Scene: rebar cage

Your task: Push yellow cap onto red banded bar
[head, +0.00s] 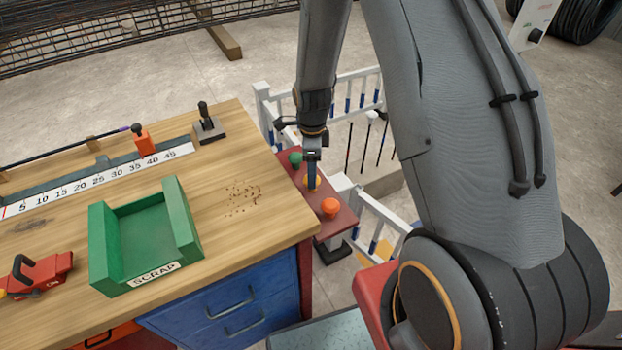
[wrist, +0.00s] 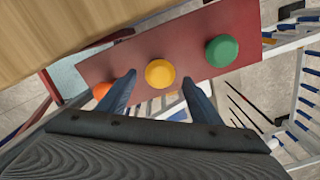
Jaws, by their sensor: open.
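The yellow cap (head: 312,184) sits on a dark red shelf (head: 343,222) beside the workbench, between a green cap and an orange cap. In the wrist view the yellow cap (wrist: 160,73) lies between the tips of my gripper (wrist: 160,82), with a gap on each side. Several thin dark upright bars (head: 365,148) stand beyond the shelf, one with a pale top.
The green cap (head: 295,158) and orange cap (head: 330,207) flank the yellow one closely. White railings (head: 383,216) with blue bands stand around the bars. The wooden workbench (head: 250,215) holds a green scrap tray (head: 98,245), a ruler strip and tools.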

